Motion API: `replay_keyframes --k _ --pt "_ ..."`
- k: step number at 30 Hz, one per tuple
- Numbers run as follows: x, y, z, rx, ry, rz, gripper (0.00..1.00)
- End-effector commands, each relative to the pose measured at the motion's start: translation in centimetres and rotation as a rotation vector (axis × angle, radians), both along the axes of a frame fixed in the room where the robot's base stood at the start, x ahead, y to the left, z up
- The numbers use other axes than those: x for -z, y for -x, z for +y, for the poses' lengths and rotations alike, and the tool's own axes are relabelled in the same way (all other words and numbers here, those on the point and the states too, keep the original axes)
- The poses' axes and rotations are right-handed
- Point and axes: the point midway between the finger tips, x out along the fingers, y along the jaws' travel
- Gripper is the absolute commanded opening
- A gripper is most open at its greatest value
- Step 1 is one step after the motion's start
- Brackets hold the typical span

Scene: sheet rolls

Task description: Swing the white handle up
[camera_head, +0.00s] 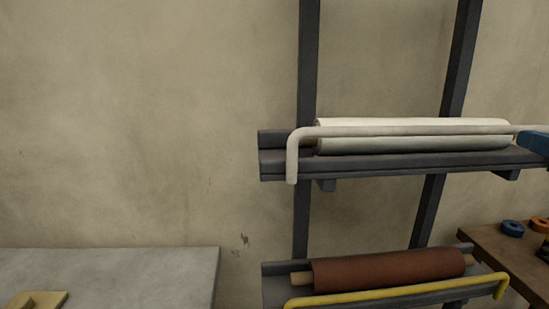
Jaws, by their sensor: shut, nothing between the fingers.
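The white handle (400,130) is a long bar in front of the white roll (420,145) on the upper shelf. Its left end bends down to the shelf front, so the bar stands above the shelf edge, across the upper part of the roll. The handle's far right end is cut off by the picture edge. My gripper (522,137), blue and only partly in view at the right edge, is shut and empty close to the bar's right part. I cannot tell whether it touches the bar.
Below, a brown roll (390,269) lies on a lower shelf, with a yellow handle (400,292) low along its front. Dark uprights (307,60) carry the shelves. A wooden table (490,242) with blue and orange rings stands right. A grey tabletop (120,270) is left.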

Motion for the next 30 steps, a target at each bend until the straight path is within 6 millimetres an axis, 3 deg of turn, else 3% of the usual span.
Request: replay_keyframes --k 30 --pt "0.0 8.8 -0.3 0.0 -0.001 0.001 0.0"
